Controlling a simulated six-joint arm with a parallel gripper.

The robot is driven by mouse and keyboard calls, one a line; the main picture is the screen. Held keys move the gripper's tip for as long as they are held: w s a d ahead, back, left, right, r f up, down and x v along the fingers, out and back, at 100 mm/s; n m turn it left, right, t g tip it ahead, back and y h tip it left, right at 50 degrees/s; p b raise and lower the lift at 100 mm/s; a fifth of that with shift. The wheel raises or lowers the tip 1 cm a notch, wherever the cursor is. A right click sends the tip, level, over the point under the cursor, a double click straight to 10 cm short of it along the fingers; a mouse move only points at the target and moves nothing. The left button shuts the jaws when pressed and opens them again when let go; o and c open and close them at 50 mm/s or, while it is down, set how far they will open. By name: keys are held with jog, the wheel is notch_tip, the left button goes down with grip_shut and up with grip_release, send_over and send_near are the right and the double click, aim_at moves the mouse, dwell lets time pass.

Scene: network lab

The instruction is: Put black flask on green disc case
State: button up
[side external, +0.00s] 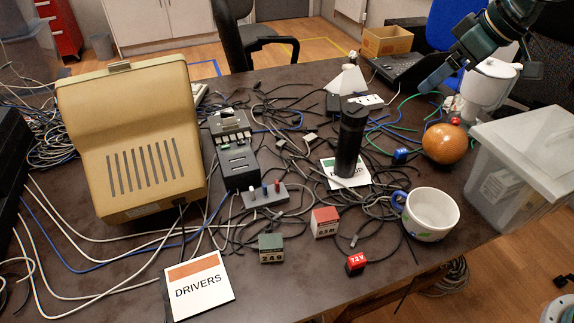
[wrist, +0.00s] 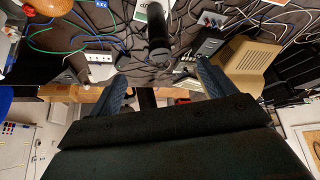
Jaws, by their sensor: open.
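The black flask (side external: 351,138) stands upright near the middle of the table, among tangled cables. Its base appears to rest on the green and white disc case (side external: 330,175), covering much of the label. In the wrist view the flask (wrist: 158,32) is seen from above its top, with part of the case (wrist: 140,14) beside its base. My gripper (side external: 480,78) is open and empty, up and to the right of the flask in the side view and clear of it. The fingers (wrist: 162,82) are spread apart in the wrist view, with the flask beyond them.
An orange ball (side external: 444,144), a white mug (side external: 430,214) and a clear lidded box (side external: 520,165) stand to the right. A white jug (side external: 489,88) is close to my gripper. A beige machine (side external: 130,140) is at left; a DRIVERS case (side external: 198,287) lies in front.

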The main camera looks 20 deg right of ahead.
jog(key=s+d+m+h, duration=0.1)
jog(key=s+d+m, duration=0.1)
jog(key=s, duration=1.1)
jog(key=s+d+m+h, duration=0.1)
jog(key=s+d+m, duration=0.2)
jog(key=s, duration=1)
jog(key=shift+s, duration=0.4)
